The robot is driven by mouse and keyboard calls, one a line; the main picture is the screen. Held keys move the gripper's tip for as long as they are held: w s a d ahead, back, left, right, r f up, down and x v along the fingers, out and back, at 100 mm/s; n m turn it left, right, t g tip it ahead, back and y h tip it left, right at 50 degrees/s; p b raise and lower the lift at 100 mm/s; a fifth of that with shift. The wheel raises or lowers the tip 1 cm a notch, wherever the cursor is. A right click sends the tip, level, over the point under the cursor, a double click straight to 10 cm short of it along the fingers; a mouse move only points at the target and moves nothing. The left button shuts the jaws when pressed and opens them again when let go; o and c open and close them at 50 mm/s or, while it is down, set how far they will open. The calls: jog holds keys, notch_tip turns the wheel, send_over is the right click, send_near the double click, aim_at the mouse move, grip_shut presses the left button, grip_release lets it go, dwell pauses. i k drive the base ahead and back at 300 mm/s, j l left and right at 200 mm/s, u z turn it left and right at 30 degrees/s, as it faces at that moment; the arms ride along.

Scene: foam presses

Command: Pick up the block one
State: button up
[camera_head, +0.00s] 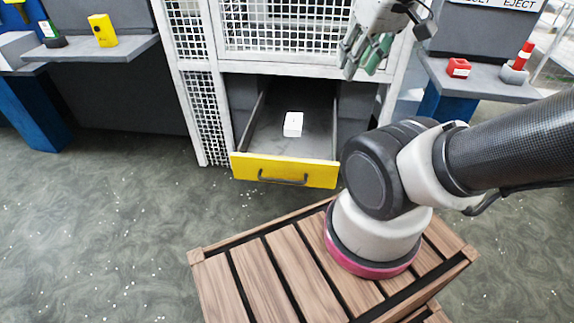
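A small white block (293,124) lies in the pulled-out drawer (262,146), on its grey floor; a marking on it is too small to read, so I cannot confirm that it is block one. My gripper (361,68) is above and to the right of the drawer, in front of the press frame, well apart from the white block. Its greenish fingers point down with a gap between them, and I see nothing held there.
The drawer's yellow front (285,170) has a dark handle. White mesh panels (283,25) rise behind it. Left, a shelf (105,47) bears a yellow block (102,30). Right, a shelf (485,84) bears a red block (458,68) and a red-and-white cylinder (521,57).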

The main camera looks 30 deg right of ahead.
aim_at(293, 126)
jog(key=i+j+z, duration=0.55)
jog(key=j, duration=0.3)
jog(key=i+j+z, duration=0.4)
jog(key=j, duration=0.35)
jog(key=i+j+z, duration=0.2)
jog(key=j, duration=0.15)
